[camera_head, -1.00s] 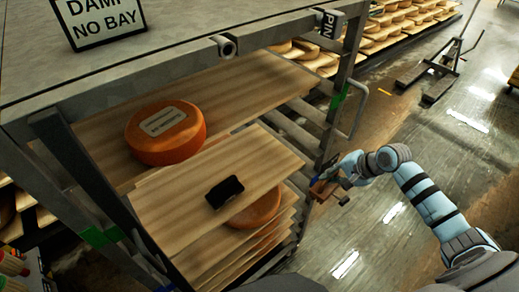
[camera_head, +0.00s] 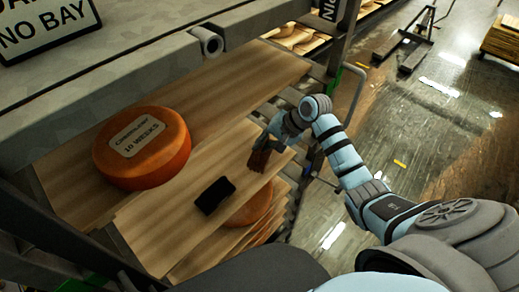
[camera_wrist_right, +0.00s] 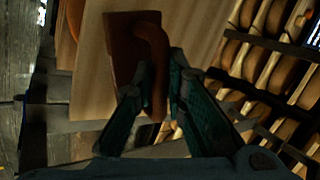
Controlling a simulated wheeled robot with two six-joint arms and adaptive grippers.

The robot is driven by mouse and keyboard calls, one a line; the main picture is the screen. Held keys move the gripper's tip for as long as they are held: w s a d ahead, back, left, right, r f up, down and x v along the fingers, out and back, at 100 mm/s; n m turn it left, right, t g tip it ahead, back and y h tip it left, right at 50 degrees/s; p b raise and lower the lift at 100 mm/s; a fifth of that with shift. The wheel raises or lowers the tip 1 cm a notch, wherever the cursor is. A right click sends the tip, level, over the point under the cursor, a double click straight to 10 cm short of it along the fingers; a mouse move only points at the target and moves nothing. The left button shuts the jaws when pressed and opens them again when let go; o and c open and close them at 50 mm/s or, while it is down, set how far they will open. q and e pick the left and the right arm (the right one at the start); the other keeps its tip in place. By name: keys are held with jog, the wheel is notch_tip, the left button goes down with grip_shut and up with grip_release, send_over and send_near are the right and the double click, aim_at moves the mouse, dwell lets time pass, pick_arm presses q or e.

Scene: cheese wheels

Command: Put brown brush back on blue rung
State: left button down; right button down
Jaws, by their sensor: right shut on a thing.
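My right gripper (camera_head: 273,139) is shut on the brown brush (camera_head: 260,158) and holds it at the right edge of the upper pulled-out board (camera_head: 165,225). In the right wrist view the two fingers (camera_wrist_right: 160,95) close around the curved handle of the brown brush (camera_wrist_right: 124,52), with its flat brown block beyond them. I cannot tell whether the brush touches the board. A black block, perhaps another brush (camera_head: 214,196), lies on that board. I cannot make out a blue rung. My left gripper is out of view.
An orange cheese wheel (camera_head: 143,148) sits on the board behind. Another wheel (camera_head: 250,207) shows under the upper board. Open wet floor (camera_head: 440,140) lies to the right.

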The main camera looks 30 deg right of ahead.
jog(key=shift+w+a, duration=0.2)
jog(key=shift+w, duration=0.5)
jog(key=shift+w+f, duration=0.1)
jog(key=shift+f, duration=0.2)
jog(key=f, duration=0.2)
jog(key=shift+s+f+b, duration=0.25)
jog(key=shift+f+b, duration=0.1)
jog(key=shift+w+f, duration=0.1)
jog(key=c, duration=1.6)
grip_release()
jog(key=shift+c, duration=0.2)
